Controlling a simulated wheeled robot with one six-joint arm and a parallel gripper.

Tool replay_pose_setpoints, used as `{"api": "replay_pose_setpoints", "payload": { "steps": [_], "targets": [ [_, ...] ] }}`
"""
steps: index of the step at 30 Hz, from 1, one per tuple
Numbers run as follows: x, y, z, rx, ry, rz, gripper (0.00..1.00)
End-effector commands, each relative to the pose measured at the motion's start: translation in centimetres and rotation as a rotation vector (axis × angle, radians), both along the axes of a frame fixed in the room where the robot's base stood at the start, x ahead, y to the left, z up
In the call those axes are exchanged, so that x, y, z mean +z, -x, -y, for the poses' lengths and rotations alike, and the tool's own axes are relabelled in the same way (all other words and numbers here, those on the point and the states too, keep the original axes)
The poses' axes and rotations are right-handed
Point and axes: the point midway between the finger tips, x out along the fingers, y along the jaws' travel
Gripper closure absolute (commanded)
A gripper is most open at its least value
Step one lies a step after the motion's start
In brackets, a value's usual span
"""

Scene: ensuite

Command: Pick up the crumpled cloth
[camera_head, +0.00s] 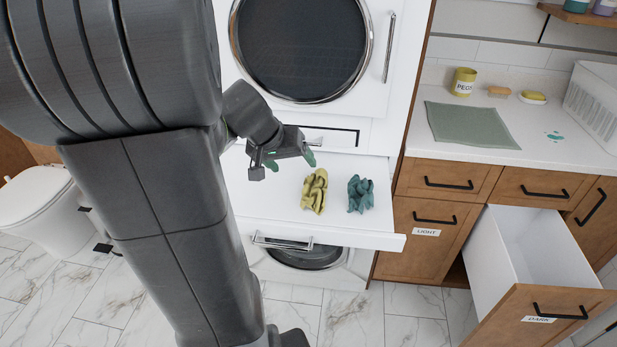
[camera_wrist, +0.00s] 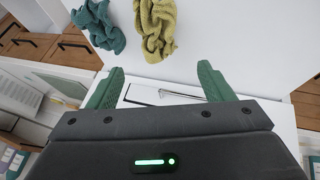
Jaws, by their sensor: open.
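Two crumpled cloths lie side by side on a white pull-out shelf (camera_head: 270,211) between the stacked machines. One is a yellow-green cloth (camera_head: 314,191), and it also shows in the wrist view (camera_wrist: 156,27). The other is a teal cloth (camera_head: 360,193), to its right in the head view; it also shows in the wrist view (camera_wrist: 97,27). My gripper (camera_head: 285,162) is to the left of both cloths, above the shelf. In the wrist view my gripper (camera_wrist: 161,85) has its green fingers wide apart with nothing between them. Neither cloth is touched.
A drawer labelled DARK (camera_head: 548,318) stands open at right and looks empty. A drawer labelled LIGHT (camera_head: 434,234) is closed. The counter holds a green mat (camera_head: 472,124), a PEGS tin (camera_head: 463,83) and a white basket (camera_head: 594,100). A toilet (camera_head: 35,200) stands at left.

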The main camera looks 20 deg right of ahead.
Motion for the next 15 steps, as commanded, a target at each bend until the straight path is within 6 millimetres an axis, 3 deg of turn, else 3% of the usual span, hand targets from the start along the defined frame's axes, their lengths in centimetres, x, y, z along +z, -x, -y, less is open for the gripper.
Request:
{"api": "replay_pose_setpoints", "payload": {
  "steps": [9,15],
  "targets": [
    [-5.3,-1.1,2.6,-0.001,-0.002,-0.007,0.26],
    [-6.7,-1.5,3.5,0.000,-0.002,-0.005,0.26]
  ]
}}
